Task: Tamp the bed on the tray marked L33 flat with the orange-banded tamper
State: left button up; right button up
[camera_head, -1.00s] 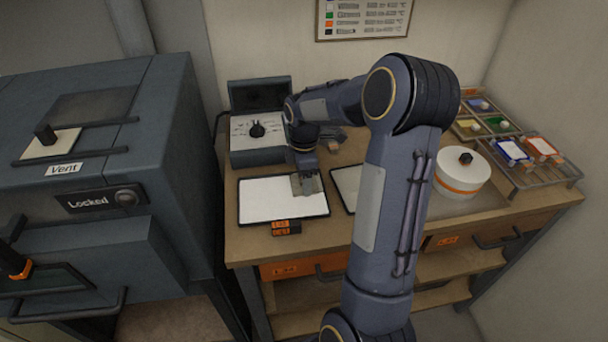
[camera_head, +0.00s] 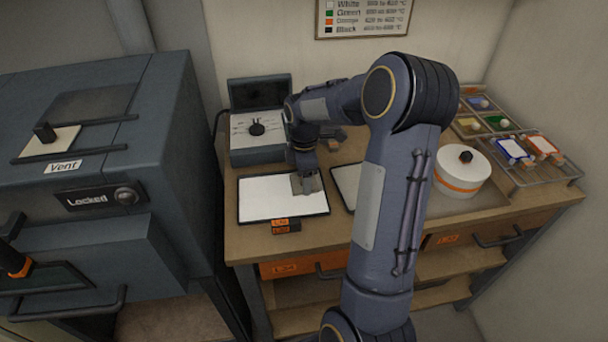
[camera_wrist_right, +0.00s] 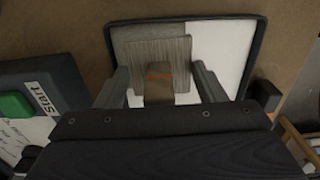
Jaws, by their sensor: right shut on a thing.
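I cannot read the tags surely. My right gripper (camera_wrist_right: 162,85) is shut on the tamper's brown handle, which has an orange mark. The tamper's grey-brown plate (camera_wrist_right: 160,48) is over the bed; it shows in the head view (camera_head: 306,184) near the tray's right end. I cannot tell whether it touches the bed. In the wrist view the bed is grey at upper left and white at right. My left gripper is not in view.
A second tray (camera_head: 346,186) lies to the right, partly hidden by my right arm. A control box (camera_head: 257,135) stands behind the left tray. The kiln (camera_head: 100,150) is at left. A round white container (camera_head: 462,174) and a rack of colours (camera_head: 545,180) are at right.

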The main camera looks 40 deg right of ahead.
dwell(0.4)
jog(key=shift+r+p, duration=0.9)
jog(key=shift+r, duration=0.15)
jog(key=shift+r, duration=0.15)
notch_tip(320, 180, up, 4)
jog(key=p, duration=0.3)
